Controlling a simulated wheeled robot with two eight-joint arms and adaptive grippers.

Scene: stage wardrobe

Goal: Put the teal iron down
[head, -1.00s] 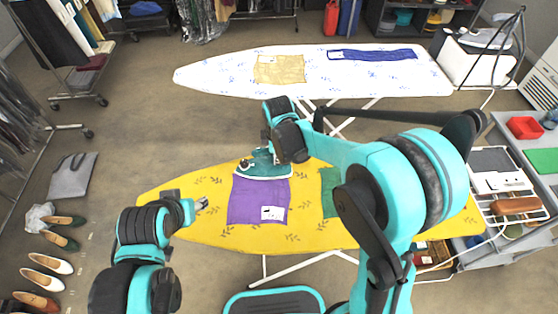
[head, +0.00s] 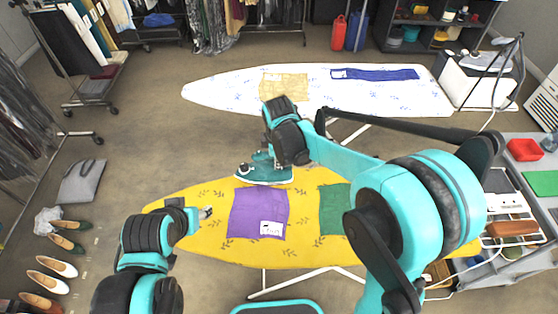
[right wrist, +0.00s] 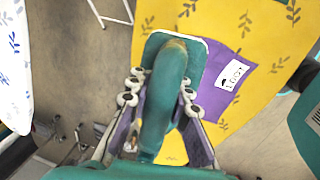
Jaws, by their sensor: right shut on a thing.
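The teal iron (head: 264,173) is at the far edge of the yellow ironing board (head: 190,230), just beyond the purple cloth (head: 256,210). My right gripper (right wrist: 160,98) is shut on its handle. In the right wrist view the iron (right wrist: 183,62) shows a pale sole rim and overlaps part of the purple cloth (right wrist: 222,62). I cannot tell whether the sole touches the board or hangs above it. My left gripper (head: 206,212) is over the board's left part, apart from the cloth; its fingers are too small to read.
A green cloth (head: 334,205) lies on the yellow board, right of the purple one, partly behind my right arm. A white ironing board (head: 225,92) with tan and blue cloths stands behind. Shoes (head: 52,262) line the floor at left. A grey cart (head: 520,152) stands at right.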

